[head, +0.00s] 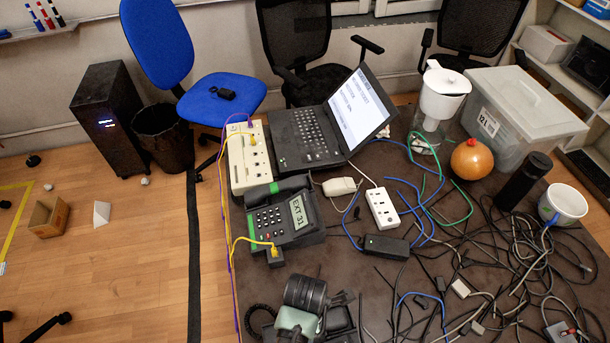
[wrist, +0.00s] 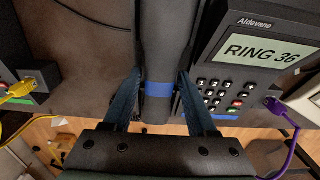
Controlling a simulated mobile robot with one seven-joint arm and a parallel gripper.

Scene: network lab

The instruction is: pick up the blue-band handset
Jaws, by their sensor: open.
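The blue-band handset (wrist: 168,40) is a long dark bar in the wrist view, with a blue band (wrist: 158,89) around it. It lies along the left side of a dark desk phone (wrist: 245,60) whose screen reads RING 36. My gripper (wrist: 159,76) is open, with one blue-grey finger on each side of the handset near the band. Whether the fingers touch it is unclear. In the head view my arm covers the bottom middle, and the handset and fingertips cannot be made out there.
Another phone (head: 283,224), reading EXT 31 with green trim, stands behind, beside a white switch box (head: 249,158) and a laptop (head: 309,137). Tangled cables (head: 480,255) cover the table's right side. A purple cable (wrist: 285,118) plugs into the RING 36 phone.

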